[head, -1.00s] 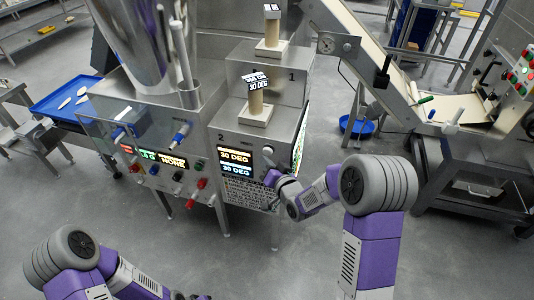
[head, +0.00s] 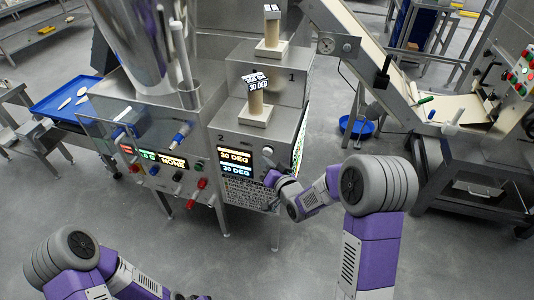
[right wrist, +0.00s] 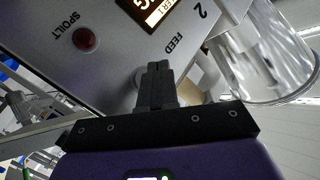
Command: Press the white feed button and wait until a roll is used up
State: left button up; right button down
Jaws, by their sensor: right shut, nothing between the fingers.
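The feed button (right wrist: 137,74) is a pale round knob beside the word FEED in the right wrist view, mostly hidden behind my fingers. My right gripper (right wrist: 157,68) is shut and empty, its tips at the button; I cannot tell whether they press it. In the head view my right gripper (head: 267,162) is at the front of the steel machine marked 2 (head: 237,143), just right of its lit 30 DEG panel (head: 236,156). A pale upright roll (head: 256,102) stands on top under a small tilted 30 DEG sign (head: 258,83). My left gripper (head: 199,297) barely shows at the bottom edge.
A red SPOILT button (right wrist: 85,40) is near the feed button. A second pale roll (head: 271,32) stands on the step marked 1. A panel with knobs and a NONE display (head: 173,161) is to the left. A conveyor (head: 375,65) rises at the right. The floor in front is clear.

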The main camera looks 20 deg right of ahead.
jog(key=shift+w, duration=0.1)
dwell(0.8)
jog(key=shift+w+d+b, duration=0.25)
jog(key=shift+b, duration=0.15)
jog(key=shift+w+d, duration=0.2)
jog(key=shift+w, duration=0.15)
dwell(0.8)
jog(key=shift+s+b, duration=0.1)
jog(key=shift+b, duration=0.2)
jog(key=shift+s+a+b, duration=0.3)
jog(key=shift+s+a, duration=0.15)
jog(key=shift+s, duration=0.15)
